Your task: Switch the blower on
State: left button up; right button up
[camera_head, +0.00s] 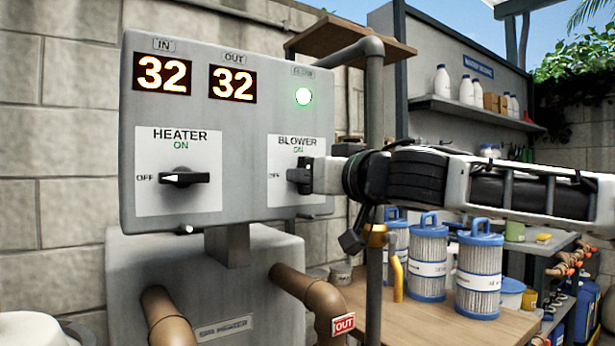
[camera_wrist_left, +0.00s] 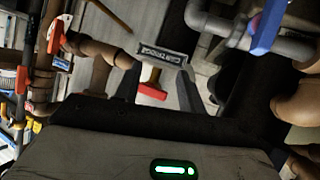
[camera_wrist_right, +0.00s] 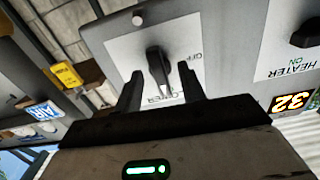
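The blower knob (camera_head: 298,178) is a dark knob on the right of the grey control box (camera_head: 228,60). In the right wrist view the blower knob (camera_wrist_right: 157,66) stands upright, pointing towards the BLOWER lettering and away from OFF. The round lamp (camera_head: 303,96) above it is lit green. My right gripper (camera_head: 316,176) is at the knob; in its wrist view the fingers (camera_wrist_right: 162,88) are open on either side of it, with visible gaps. My left gripper (camera_wrist_left: 156,88) is open and empty, away from the box and outside the head view.
The heater knob (camera_head: 184,178) lies level, pointing at OFF. Brown pipes (camera_head: 310,295) run below the box. A grey vertical pipe (camera_head: 374,100) stands just beside it. Filter cartridges (camera_head: 430,262) stand on a wooden bench below my right arm. The left wrist view shows pipes with red handles (camera_wrist_left: 152,91).

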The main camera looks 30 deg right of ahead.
jog(key=s+p, duration=0.1)
jog(key=s, duration=0.6)
jog(key=shift+d, duration=0.3)
dwell(0.4)
